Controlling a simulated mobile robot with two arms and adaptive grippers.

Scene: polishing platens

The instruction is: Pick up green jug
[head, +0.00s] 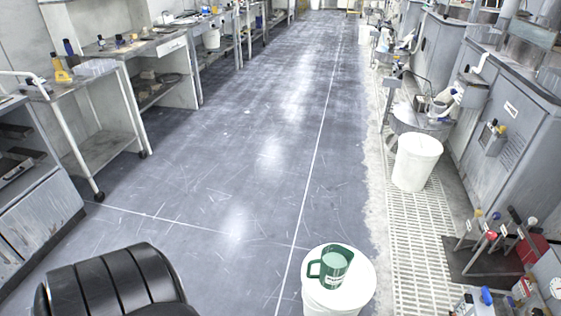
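The green jug (331,267) stands upright on the white round lid of a bucket (342,300) at the bottom of the head view, right of centre. Its handle points to the left and its mouth is open at the top. Pale lettering shows on its front. Neither of my grippers is in the head view, and nothing touches the jug.
A second white bucket (416,162) stands on the grated floor strip (420,225) at the right. Machines (510,120) line the right side and workbenches (100,150) the left. A black ribbed object (110,280) fills the bottom left. The grey floor (230,170) between is clear.

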